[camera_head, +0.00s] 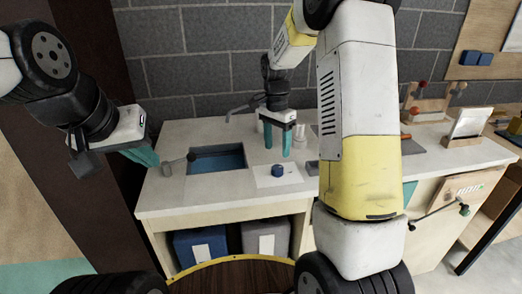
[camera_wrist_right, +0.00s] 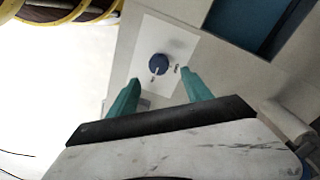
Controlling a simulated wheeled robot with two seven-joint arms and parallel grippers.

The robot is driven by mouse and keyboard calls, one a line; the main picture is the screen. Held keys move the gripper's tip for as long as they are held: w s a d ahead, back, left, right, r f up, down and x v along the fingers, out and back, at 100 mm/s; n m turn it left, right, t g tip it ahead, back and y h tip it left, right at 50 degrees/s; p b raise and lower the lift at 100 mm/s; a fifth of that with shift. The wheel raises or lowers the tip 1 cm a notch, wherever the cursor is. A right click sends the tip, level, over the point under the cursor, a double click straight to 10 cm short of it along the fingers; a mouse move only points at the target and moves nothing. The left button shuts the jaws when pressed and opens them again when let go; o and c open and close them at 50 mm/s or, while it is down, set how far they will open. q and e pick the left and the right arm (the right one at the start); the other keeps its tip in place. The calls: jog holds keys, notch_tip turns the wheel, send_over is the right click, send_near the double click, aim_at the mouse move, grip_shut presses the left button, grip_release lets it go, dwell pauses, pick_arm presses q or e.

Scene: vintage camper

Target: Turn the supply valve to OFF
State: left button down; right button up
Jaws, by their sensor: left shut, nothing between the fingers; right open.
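The supply valve is a round dark blue knob (camera_head: 278,170) on a white plate (camera_head: 262,183) on the counter, right of the sink. In the right wrist view the knob (camera_wrist_right: 160,63) has a small pale mark at its lower edge; two tiny labels beside the knob are too small to read. My right gripper (camera_head: 277,145) points down above the knob, open, with its teal fingers apart and not touching it. In the wrist view the knob lies just beyond the gap between the fingertips (camera_wrist_right: 161,77). My left gripper (camera_head: 150,159) is shut and empty, left of the sink.
The blue sink basin (camera_head: 217,160) lies left of the plate, with a grey faucet (camera_head: 243,107) behind it. A tilted white panel (camera_head: 468,122) stands at the right end. Two bins (camera_head: 265,238) are under the counter. The front counter strip is clear.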

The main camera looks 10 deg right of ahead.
aim_at(277, 167)
jog(key=f, duration=0.7)
jog(key=shift+s+d+f, duration=0.15)
jog(key=shift+s, duration=0.1)
grip_shut()
